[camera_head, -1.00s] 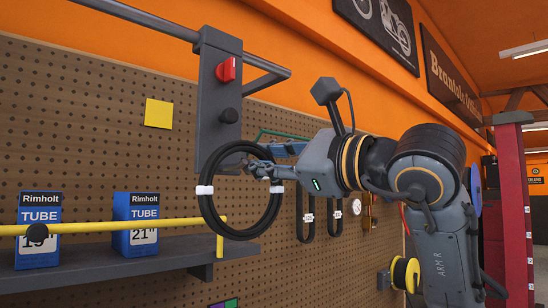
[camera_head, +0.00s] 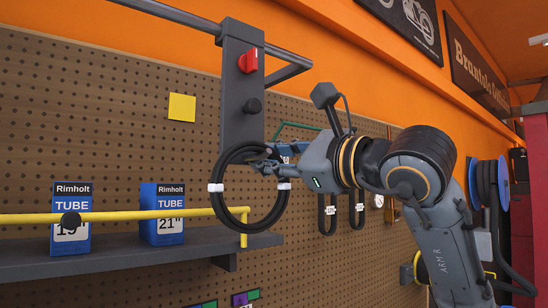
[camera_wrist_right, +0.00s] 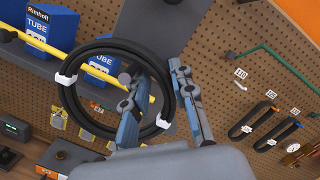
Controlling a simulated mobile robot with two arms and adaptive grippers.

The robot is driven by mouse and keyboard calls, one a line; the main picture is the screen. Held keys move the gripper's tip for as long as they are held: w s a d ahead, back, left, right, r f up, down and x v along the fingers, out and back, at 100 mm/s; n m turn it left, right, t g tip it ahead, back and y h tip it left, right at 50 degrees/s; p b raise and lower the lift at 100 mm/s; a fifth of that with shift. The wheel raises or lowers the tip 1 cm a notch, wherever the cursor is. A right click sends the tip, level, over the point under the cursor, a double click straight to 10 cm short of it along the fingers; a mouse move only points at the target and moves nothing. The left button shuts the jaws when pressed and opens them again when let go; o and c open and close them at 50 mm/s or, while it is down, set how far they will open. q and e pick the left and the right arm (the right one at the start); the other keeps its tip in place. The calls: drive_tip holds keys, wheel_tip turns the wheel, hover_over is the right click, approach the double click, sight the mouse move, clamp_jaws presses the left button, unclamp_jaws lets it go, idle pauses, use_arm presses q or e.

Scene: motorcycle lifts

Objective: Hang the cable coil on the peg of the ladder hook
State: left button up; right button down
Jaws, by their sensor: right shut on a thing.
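The black cable coil (camera_head: 213,204) is a ring with two white ties, hanging upright in front of the lower part of the ladder hook (camera_head: 238,82). My right gripper (camera_head: 265,166) is shut on the coil's upper right rim. In the right wrist view, the coil (camera_wrist_right: 75,110) passes between the fingers (camera_wrist_right: 157,74). My left gripper is not in view.
A shelf (camera_head: 120,255) with a yellow rail (camera_head: 130,216) and two blue tube boxes (camera_head: 162,210) is left of the coil. Pegboard (camera_head: 130,120) is behind. Black loops (camera_head: 327,220) hang on it behind my right arm.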

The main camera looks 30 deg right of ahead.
idle(0.4)
drive_tip(key=c, duration=1)
unclamp_jaws()
drive_tip(key=shift+c, duration=0.2)
drive_tip(key=shift+s, duration=0.15)
drive_tip(key=v, duration=1.2)
